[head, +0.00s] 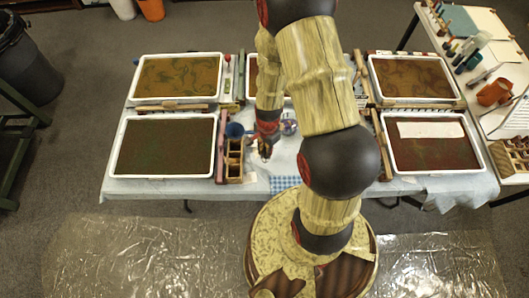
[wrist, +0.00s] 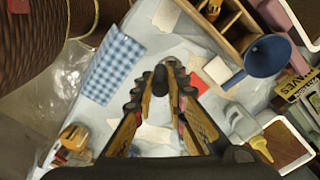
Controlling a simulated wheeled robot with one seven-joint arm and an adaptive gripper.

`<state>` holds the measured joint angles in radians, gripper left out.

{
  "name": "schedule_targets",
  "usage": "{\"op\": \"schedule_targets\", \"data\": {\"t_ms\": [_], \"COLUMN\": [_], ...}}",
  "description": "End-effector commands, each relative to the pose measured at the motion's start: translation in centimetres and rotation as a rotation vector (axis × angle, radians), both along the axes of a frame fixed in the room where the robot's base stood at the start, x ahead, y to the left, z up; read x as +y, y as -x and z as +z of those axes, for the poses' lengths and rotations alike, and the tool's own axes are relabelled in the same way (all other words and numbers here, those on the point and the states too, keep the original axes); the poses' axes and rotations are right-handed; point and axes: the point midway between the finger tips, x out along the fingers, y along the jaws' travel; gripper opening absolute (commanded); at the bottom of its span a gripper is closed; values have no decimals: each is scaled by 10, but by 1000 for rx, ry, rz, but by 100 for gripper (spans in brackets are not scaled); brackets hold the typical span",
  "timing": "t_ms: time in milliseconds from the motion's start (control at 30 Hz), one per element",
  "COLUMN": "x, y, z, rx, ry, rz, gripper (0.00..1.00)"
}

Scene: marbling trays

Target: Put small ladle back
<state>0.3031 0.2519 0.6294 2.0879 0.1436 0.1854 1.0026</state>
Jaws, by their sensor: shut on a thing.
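My gripper (head: 265,153) is over the middle of the table in the head view, at the front between the trays. In the wrist view my gripper (wrist: 167,76) is shut on a slim dark thing. It appears to be the small ladle (wrist: 160,78), but only a short dark piece shows between the fingertips and no bowl can be made out. A wooden compartment box (wrist: 235,22) lies beyond the fingertips, up and to the right. In the head view this box (head: 234,160) stands just left of my gripper.
A blue funnel-like thing (wrist: 263,56) is beside the wooden box. A blue checked cloth (wrist: 113,66) lies left of the fingers. Marbling trays (head: 165,174) (head: 436,168) flank the narrow middle strip. Small bottles and a yellow-tipped one (wrist: 258,145) lie to the right.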

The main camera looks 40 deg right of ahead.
Motion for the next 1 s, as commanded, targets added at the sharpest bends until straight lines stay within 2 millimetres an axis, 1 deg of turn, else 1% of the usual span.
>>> {"op": "schedule_targets", "data": {"t_ms": [33, 100, 267, 333, 500, 533, 900, 933, 1000], "x": [-1, -2, -3, -3, -3, -3, -3, -3, -3], "y": [-4, -8, -13, -16, -14, -15, -15, -15, -15], "z": [-6, -10, -15, -21, -46, -48, -53, -53, -52], "rx": [1, 2, 0, 2, 3, 2, 0, 0, 0], "ry": [-1, -1, 0, -1, -2, -1, 0, 0, 0], "rz": [1, 1, 1, 1, 1, 0, 0, 0, 1], "gripper": [0, 0, 0, 0, 0, 0, 0, 14, 18]}}
